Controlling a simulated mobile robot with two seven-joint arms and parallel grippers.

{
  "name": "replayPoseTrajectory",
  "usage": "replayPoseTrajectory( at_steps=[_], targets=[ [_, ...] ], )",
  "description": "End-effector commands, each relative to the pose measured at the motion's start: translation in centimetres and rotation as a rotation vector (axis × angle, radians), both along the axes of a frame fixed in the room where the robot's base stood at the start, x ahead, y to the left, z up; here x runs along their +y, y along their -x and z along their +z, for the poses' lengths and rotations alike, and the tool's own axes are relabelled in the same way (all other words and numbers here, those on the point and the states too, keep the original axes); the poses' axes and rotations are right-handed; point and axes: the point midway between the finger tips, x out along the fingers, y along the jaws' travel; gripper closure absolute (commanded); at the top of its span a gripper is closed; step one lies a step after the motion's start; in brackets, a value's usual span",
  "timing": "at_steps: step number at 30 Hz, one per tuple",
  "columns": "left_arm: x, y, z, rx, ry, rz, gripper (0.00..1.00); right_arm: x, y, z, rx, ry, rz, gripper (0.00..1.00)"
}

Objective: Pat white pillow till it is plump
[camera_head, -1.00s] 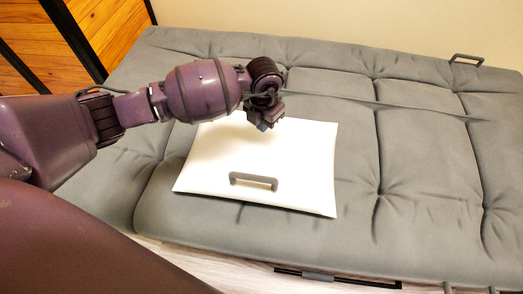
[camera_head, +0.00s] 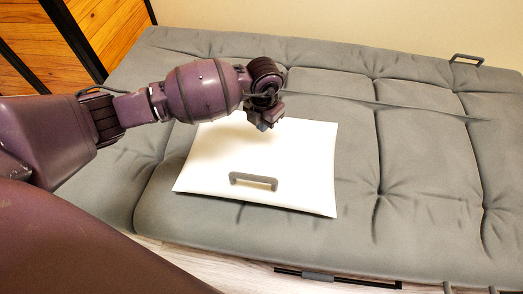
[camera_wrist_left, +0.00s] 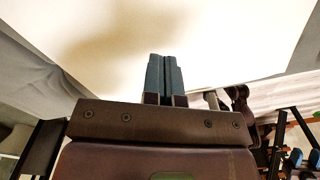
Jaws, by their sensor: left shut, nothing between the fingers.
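The white pillow (camera_head: 255,160) lies flat on the grey cushioned futon, with a grey handle (camera_head: 253,181) on its near part. It looks thin, with slightly curved edges. My left gripper (camera_head: 264,124) is over the far part of the pillow, pointing down, and covers a bit of it. In the left wrist view the two dark fingers (camera_wrist_left: 164,75) are together with nothing between them, and the white pillow (camera_wrist_left: 230,40) fills the space ahead. A soft shadow falls on it there. I cannot tell whether the fingertips touch the pillow.
The grey futon (camera_head: 430,150) spreads around the pillow, with open room to the right. A grey handle (camera_head: 467,59) stands at its far right edge. Wooden panels (camera_head: 110,35) are at the far left, and a pale wall (camera_head: 330,25) is behind.

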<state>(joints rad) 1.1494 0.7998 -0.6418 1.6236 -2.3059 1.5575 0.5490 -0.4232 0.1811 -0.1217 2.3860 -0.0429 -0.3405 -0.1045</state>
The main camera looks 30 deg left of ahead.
Motion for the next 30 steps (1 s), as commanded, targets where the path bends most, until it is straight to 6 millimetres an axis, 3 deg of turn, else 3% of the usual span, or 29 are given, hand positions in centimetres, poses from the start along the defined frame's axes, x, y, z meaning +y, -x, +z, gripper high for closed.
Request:
replayPoseTrajectory(
  at_steps=[14,30],
  targets=[
    [0.0,0.0,0.0,0.000,0.000,0.000,1.00,0.1,-0.2,0.1,-0.004,-0.002,-0.003,0.54],
    [0.0,0.0,-1.8,0.001,0.000,0.000,1.00,0.0,0.3,-0.7,0.014,-0.002,-0.003,0.54]
  ],
)
